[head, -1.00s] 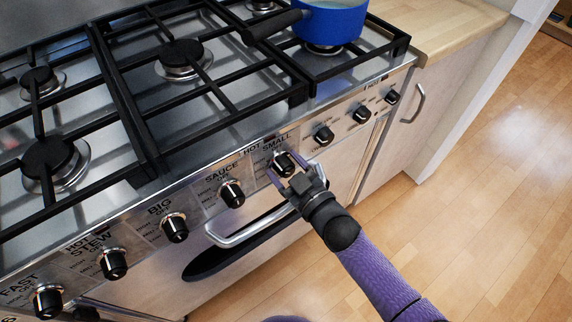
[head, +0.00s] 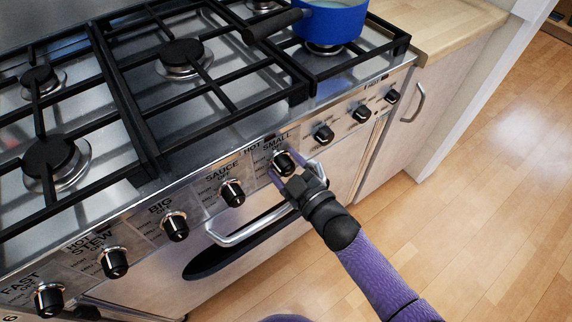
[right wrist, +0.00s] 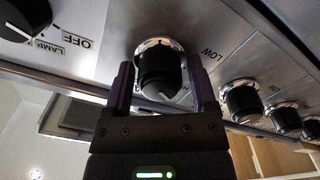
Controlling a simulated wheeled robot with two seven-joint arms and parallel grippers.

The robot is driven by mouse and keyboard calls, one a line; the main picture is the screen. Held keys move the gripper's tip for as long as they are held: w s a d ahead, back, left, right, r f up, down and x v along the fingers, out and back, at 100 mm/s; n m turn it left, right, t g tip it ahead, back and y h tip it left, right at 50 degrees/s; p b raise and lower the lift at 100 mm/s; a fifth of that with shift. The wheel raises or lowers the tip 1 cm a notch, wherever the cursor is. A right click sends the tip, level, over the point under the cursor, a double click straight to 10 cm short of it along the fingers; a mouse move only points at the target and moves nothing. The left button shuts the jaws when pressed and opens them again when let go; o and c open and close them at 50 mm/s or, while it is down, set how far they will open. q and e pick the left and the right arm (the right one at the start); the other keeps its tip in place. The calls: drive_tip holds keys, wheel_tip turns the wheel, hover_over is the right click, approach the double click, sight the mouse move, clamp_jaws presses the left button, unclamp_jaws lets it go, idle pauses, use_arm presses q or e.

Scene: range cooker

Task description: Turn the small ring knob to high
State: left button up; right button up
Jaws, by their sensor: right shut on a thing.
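The small ring knob (head: 284,161) is a black knob with a silver collar on the cooker's front panel, below the printed word SMALL. My right gripper (head: 286,170) has one purple finger on each side of it and is shut on it. In the right wrist view the knob (right wrist: 158,72) sits between the two fingers (right wrist: 160,88). A pale mark shows on its lower face; its exact setting is hard to read. The word LOW shows on the panel to its right, and lettering below is partly hidden. My left gripper is not in view.
The sauce knob (head: 232,193) is to the left and another knob (head: 323,136) to the right. An oven door handle (head: 245,233) runs just below. Open wooden floor (head: 480,210) lies to the right.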

drive_tip(key=shift+f, duration=0.1)
drive_tip(key=o, duration=1)
drive_tip(key=shift+o, duration=0.2)
drive_tip(key=shift+s, duration=0.15)
use_arm(q)
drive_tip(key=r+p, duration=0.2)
drive_tip(key=p, duration=0.1)
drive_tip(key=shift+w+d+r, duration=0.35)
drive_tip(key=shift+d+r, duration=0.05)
use_arm(e)
drive_tip(key=v, duration=1)
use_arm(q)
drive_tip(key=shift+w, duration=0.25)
